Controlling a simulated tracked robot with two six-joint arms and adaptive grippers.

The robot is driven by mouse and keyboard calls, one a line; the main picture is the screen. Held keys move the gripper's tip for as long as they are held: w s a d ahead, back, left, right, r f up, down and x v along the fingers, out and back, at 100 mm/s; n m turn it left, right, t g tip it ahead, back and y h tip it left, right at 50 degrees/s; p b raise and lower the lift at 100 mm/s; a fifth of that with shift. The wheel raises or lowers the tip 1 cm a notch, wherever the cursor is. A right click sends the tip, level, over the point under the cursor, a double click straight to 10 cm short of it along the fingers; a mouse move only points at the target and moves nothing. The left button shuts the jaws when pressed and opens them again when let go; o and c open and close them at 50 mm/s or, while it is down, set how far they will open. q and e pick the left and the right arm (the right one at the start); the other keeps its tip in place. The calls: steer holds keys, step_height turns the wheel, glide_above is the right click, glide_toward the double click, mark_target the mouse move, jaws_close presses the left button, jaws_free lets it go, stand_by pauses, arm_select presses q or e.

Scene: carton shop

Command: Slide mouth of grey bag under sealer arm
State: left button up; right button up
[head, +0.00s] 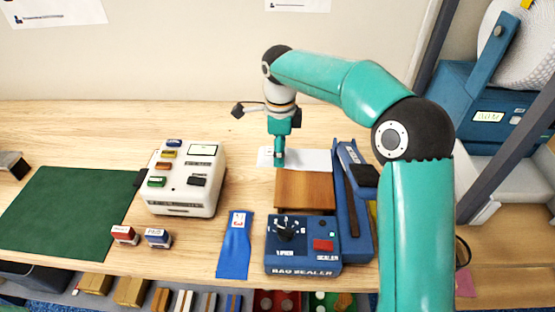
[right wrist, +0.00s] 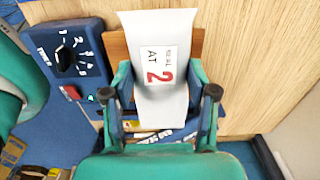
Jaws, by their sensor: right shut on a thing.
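The grey bag (head: 312,160) lies at the far end of the sealer's wooden rest (head: 305,192), pointing right. The bag sealer (head: 303,258) is blue, with a knob and red button. Its blue sealer arm (head: 352,200) runs along the right side of the rest. My right gripper (head: 279,158) is shut on the left part of the bag. In the right wrist view the bag (right wrist: 170,100), with a red "2" label, sits between the gripper's fingers (right wrist: 162,105). Whether the bag's mouth is under the sealer arm I cannot tell. My left gripper is not in view.
A white machine (head: 186,195) with several coloured blocks on top stands left of the sealer. A blue bag (head: 234,255) lies in front, near two stamps (head: 158,238). A green mat (head: 70,210) lies at left. The bench behind is clear.

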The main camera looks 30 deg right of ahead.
mark_target(307, 180)
step_height(307, 180, down, 2)
steer(key=shift+w+f+b, duration=0.1)
steer(key=shift+f+b, duration=0.05)
steer(key=shift+b, duration=0.15)
steer(key=shift+s+d+f+b, duration=0.2)
steer(key=shift+f+b, duration=0.1)
steer(key=shift+b, duration=0.1)
steer(key=f+b, duration=0.3)
steer(key=shift+s+d, duration=0.25)
steer(key=shift+d, duration=0.1)
steer(key=shift+s+d+f+b, duration=0.2)
steer(key=shift+s+d+b, duration=0.25)
steer(key=shift+d, duration=0.15)
steer(key=shift+s+d+f+b, duration=0.3)
steer(key=shift+d+b, duration=0.2)
steer(key=shift+d, duration=0.15)
steer(key=shift+s+d+f+b, duration=0.15)
steer(key=shift+s+d+b, duration=0.3)
steer(key=shift+d, duration=0.15)
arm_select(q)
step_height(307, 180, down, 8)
arm_select(e)
steer(key=shift+s+d, duration=0.4)
steer(key=shift+d, duration=0.4)
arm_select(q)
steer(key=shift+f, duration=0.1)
arm_select(e)
steer(key=shift+f, duration=0.15)
steer(key=o, duration=1.3)
